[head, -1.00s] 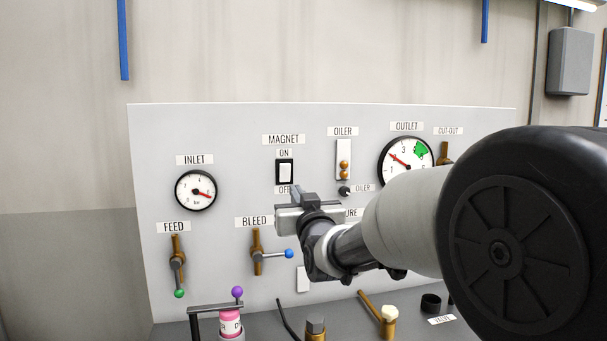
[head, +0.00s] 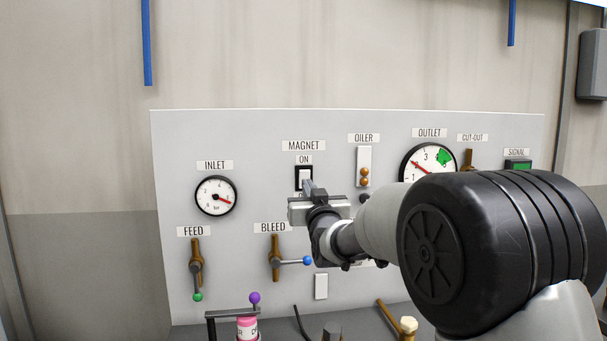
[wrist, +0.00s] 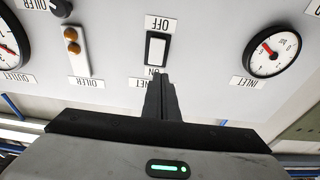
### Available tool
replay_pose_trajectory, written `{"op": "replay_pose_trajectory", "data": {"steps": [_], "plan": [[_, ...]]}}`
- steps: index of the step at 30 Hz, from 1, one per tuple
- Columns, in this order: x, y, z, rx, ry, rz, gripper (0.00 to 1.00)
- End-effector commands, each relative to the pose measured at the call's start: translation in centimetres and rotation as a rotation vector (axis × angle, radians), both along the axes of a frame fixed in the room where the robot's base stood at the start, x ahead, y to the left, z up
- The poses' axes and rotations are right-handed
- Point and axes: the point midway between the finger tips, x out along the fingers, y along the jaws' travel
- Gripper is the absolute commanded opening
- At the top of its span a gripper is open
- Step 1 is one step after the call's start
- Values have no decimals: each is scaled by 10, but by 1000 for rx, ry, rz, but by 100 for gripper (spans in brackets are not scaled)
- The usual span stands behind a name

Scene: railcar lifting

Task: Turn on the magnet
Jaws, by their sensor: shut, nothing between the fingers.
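The magnet switch (head: 304,175) is a white rocker in a black frame on the grey panel, between an ON label above and an OFF label hidden by my gripper in the head view. It also shows upside down in the wrist view (wrist: 157,48). My gripper (head: 308,184) is shut and empty, its fingertips pointing at the panel and overlapping the switch's lower part in the head view. In the wrist view my fingertips (wrist: 160,80) lie by the ON end and partly cover the ON and MAGNET labels. I cannot tell whether they touch the panel or how the rocker is tipped.
The inlet gauge (head: 215,196) is left of the switch, the oiler (head: 364,167) and outlet gauge (head: 428,163) right. The bleed lever (head: 276,258) and feed lever (head: 196,262) are below. A pink bottle (head: 247,328) stands at the front. My arm hides the panel's lower right.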

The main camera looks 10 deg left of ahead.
Motion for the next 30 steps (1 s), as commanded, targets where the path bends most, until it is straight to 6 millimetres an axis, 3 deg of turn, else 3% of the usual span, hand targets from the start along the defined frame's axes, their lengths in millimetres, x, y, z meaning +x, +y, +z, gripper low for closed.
{"op": "replay_pose_trajectory", "data": {"steps": [6, 12, 26, 30], "plan": [[43, 12, 10, 0, 0, 0, 0], [64, 18, 13, 0, 1, 0, 0], [70, 20, 15, -1, 2, 0, 0], [75, 21, 25, -14, 48, -1, 0]]}}
